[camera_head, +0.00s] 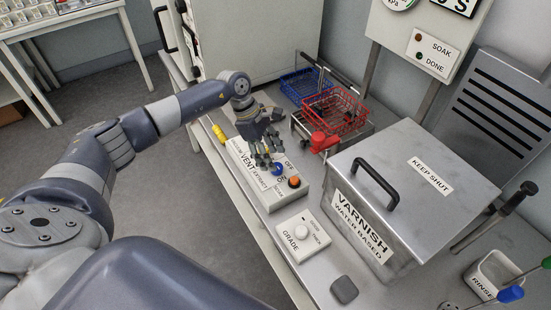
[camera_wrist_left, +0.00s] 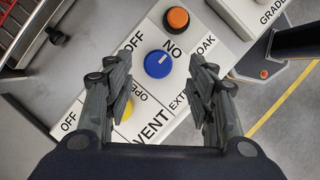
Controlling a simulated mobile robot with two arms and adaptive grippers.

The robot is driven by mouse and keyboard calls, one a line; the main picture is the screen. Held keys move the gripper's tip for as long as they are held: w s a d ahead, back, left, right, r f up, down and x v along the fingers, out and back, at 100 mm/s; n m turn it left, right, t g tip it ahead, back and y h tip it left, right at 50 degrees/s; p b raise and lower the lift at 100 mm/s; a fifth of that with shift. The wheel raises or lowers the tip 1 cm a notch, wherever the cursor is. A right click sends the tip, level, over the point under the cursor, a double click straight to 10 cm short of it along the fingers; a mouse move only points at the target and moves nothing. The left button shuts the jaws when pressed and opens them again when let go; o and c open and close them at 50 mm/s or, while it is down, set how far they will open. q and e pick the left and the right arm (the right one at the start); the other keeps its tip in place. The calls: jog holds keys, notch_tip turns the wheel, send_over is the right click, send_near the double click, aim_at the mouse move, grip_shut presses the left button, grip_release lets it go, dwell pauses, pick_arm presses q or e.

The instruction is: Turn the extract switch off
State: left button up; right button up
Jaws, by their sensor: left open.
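The switch box (camera_head: 262,178) is a pale box on the bench with VENT and EXTRACT labels. Its blue extract knob (camera_head: 277,169) sits between the OFF and ON marks and also shows in the left wrist view (camera_wrist_left: 158,66). The knob's white pointer mark lies toward the ON lettering. My left gripper (camera_head: 265,157) is open above the box. In the left wrist view its fingers (camera_wrist_left: 160,82) are spread either side of the knob, with visible gaps; contact cannot be seen. My right gripper is not in view.
An orange button (camera_head: 294,181) and a yellow knob (camera_wrist_left: 124,108) are on the same box. The grade dial box (camera_head: 302,236) is nearer. The metal varnish tank (camera_head: 410,180) stands to the right, and red (camera_head: 337,110) and blue (camera_head: 298,85) baskets stand behind.

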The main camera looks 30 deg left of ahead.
aim_at(277, 166)
pick_arm(q)
jog(key=x, duration=0.2)
jog(key=shift+w+d+f+p, duration=0.15)
jog(key=shift+w+f+p, duration=0.05)
jog(key=shift+f+p, duration=0.1)
jog(key=shift+d+f, duration=0.2)
jog(key=shift+f, duration=0.4)
jog(key=c, duration=1.1)
jog(key=shift+o, duration=0.2)
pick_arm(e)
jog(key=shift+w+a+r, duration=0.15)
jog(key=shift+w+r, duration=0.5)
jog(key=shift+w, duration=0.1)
